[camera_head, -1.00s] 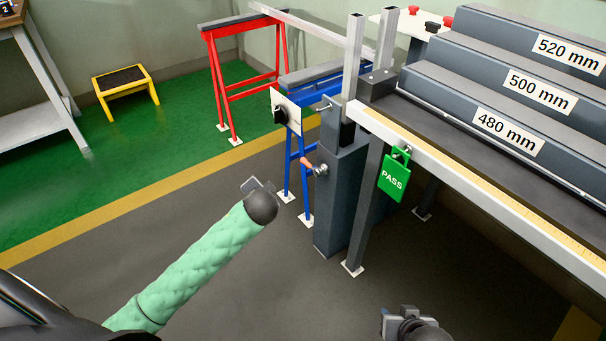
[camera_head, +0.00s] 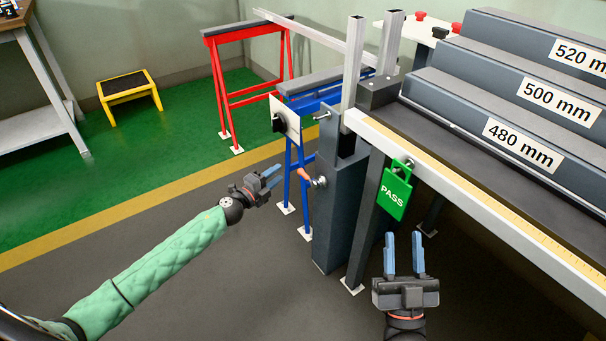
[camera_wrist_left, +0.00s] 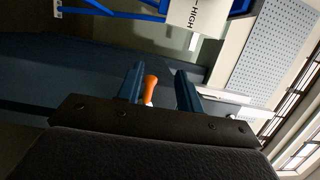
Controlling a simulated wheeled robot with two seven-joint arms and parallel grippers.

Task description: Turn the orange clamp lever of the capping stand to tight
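The capping stand (camera_head: 338,205) is a dark grey post beside the bench's left end. Its orange clamp lever (camera_head: 304,174) sticks out to the left from a metal knob on the post's side. In the left wrist view the orange lever (camera_wrist_left: 150,88) shows between the two fingers, beyond them. My left gripper (camera_head: 272,177) is open and empty, a short way left of the lever, its blue fingers pointing toward it. I see no contact. My right gripper (camera_head: 404,240) is open and empty, fingers up, in front of the bench.
A green PASS tag (camera_head: 395,193) hangs from the bench rail (camera_head: 450,185). A white panel with a black knob (camera_head: 279,123) is above the lever. Blue (camera_head: 290,165) and red (camera_head: 221,95) trestles stand behind. Stepped blocks labelled 480, 500 and 520 mm are at right.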

